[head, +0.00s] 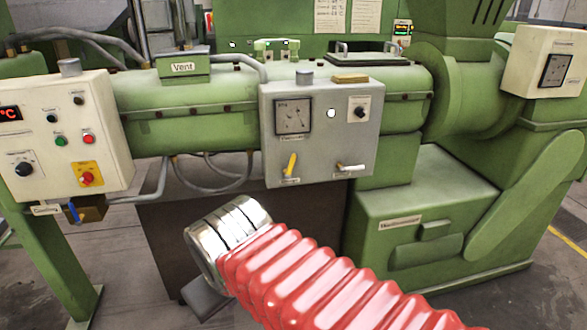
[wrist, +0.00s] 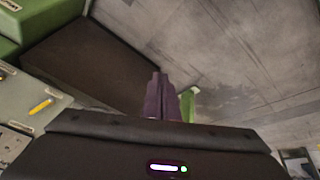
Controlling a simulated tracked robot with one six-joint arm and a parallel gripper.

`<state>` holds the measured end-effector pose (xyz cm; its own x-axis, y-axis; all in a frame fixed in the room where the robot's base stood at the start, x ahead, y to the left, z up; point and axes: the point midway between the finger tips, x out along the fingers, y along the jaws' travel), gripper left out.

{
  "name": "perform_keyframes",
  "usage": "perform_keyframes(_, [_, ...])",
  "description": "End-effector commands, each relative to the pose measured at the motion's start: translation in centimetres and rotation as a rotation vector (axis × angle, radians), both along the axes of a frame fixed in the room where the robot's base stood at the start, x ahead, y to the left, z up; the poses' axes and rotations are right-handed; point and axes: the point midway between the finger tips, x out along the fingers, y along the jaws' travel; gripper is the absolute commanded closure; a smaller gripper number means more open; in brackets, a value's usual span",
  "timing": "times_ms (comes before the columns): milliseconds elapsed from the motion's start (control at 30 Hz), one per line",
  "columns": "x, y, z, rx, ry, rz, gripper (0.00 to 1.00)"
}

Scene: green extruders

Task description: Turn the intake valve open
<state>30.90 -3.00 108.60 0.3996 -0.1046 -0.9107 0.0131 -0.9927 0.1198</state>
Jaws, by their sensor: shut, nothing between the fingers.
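A grey control panel (head: 321,135) hangs on the front of the green machine. Along its lower edge are a yellow lever (head: 290,166), tilted near upright, and a white lever (head: 350,168), lying nearly level. Their labels are too small to read, so I cannot tell which is the intake valve. In the wrist view the yellow lever (wrist: 40,106) shows at the left edge. My gripper's purple fingers (wrist: 159,80) are together and empty, apart from both levers. In the head view my red-sleeved arm reaches in below the panel; the fingers are not visible there.
A cream control box (head: 62,135) with buttons stands at left, with a blue-handled valve (head: 73,212) below it. Cables loop under the barrel. A green gearbox housing (head: 425,225) stands at right. Below the panel is a dark cabinet (head: 165,235); floor shows in front.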

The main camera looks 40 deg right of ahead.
Motion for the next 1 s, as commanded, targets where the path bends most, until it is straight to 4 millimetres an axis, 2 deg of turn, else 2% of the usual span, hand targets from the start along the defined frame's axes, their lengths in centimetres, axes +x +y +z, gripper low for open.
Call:
perform_keyframes(433, [-1.1, 3.1, -0.2, 0.125, -0.085, -0.01, 1.0])
perform_keyframes(667, [-1.0, 1.5, -0.7, 0.12, -0.064, -0.065, 1.0])
perform_keyframes(1000, [-0.7, -1.3, -3.0, 0.122, 0.014, -0.169, 1.0])
